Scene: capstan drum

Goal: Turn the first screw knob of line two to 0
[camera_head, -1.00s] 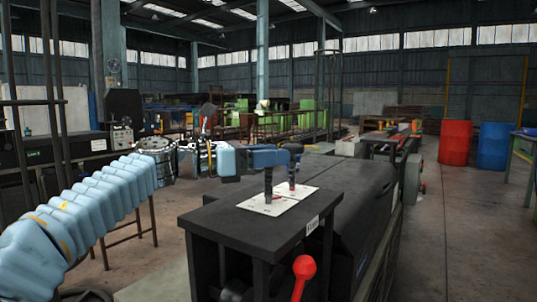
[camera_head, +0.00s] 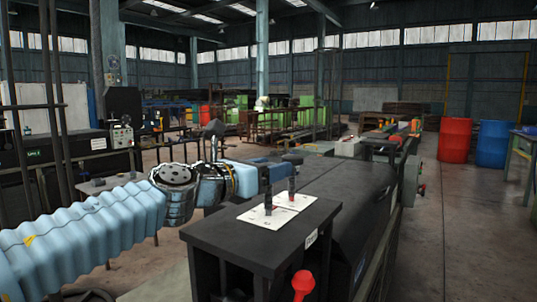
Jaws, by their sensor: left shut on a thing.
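Two dark upright screw knobs stand on white plates on the near black machine's top: a front one (camera_head: 268,203) and one behind it (camera_head: 291,189). Their readings are too small to make out, and so is the machine's label (camera_head: 311,238). My left arm comes in from the left, and my left gripper (camera_head: 293,160), dark blue, hangs above and behind the knobs. A gap shows between it and the knob tops. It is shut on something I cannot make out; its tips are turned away. My right gripper is not in view.
A red ball-topped lever (camera_head: 303,283) stands at the near machine's front. Another black machine (camera_head: 60,155) with a green label is at the left. A red barrel (camera_head: 454,141) and a blue barrel (camera_head: 493,144) stand at the right. The floor at right is clear.

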